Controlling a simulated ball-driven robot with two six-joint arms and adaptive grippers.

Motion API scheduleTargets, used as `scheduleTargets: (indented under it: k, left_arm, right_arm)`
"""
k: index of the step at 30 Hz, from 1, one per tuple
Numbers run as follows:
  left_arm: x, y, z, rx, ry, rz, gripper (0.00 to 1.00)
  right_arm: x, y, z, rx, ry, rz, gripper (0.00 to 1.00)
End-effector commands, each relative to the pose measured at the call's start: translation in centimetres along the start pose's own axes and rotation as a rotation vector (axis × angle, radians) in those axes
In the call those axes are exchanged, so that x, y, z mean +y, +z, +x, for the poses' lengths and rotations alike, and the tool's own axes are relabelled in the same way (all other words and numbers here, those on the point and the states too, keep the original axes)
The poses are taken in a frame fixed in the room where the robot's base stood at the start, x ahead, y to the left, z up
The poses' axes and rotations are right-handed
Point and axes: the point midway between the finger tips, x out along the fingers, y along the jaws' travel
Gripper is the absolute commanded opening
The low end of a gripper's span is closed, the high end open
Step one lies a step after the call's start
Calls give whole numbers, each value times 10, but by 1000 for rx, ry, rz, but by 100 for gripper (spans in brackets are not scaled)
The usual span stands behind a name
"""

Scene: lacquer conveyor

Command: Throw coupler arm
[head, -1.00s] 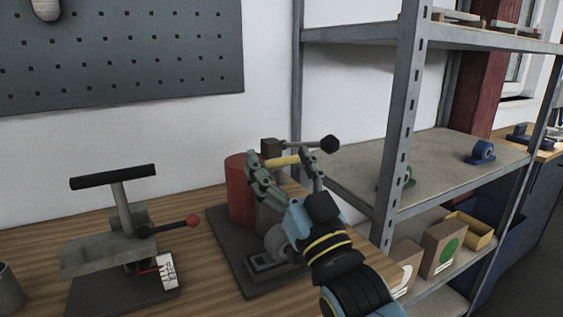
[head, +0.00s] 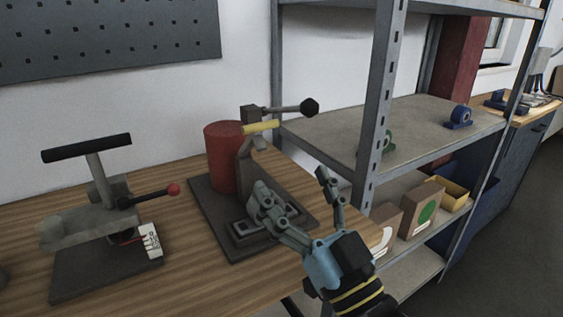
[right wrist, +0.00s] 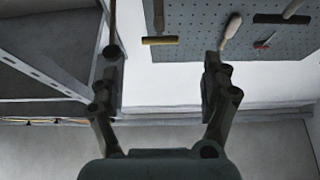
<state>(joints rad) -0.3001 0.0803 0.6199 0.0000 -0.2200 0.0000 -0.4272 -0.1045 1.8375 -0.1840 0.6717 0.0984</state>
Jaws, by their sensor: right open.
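A coupler-like fixture with a red cylinder (head: 222,160) stands on a dark base plate (head: 212,225) on the bench. I cannot tell which of these is the coupler arm. My right gripper (head: 291,183) is open and empty, below the grip and in front of the fixture. In the right wrist view the yellow grip (right wrist: 160,40) lies between and beyond the fingers, with the black knob (right wrist: 112,52) by the left finger. My left gripper is out of view.
Another fixture with a black T-handle (head: 87,148), a red-knobbed lever (head: 172,188) and a white tag (head: 150,241) stands at left. A metal shelf post (head: 378,110) rises close right of my gripper. Boxes (head: 422,208) sit on the lower shelf. A pegboard (head: 110,40) hangs behind.

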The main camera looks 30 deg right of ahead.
Motion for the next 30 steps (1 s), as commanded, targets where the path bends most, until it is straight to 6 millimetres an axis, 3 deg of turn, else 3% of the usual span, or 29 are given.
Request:
scheduleTargets:
  k: [10,15,17,25,28,30]
  left_arm:
    - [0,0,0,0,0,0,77]
    - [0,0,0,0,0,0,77]
    - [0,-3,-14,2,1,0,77]
    - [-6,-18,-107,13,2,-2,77]
    - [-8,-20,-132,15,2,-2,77]
    - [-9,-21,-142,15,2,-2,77]
  right_arm:
    - [0,0,-6,0,0,0,81]
    - [-1,11,-4,-61,-4,22,59]
    - [-2,7,4,-120,-9,29,51]
    - [2,-54,44,-311,-1,17,15]
    - [3,-74,54,-339,2,4,2]
    - [3,-84,58,-341,1,0,0]
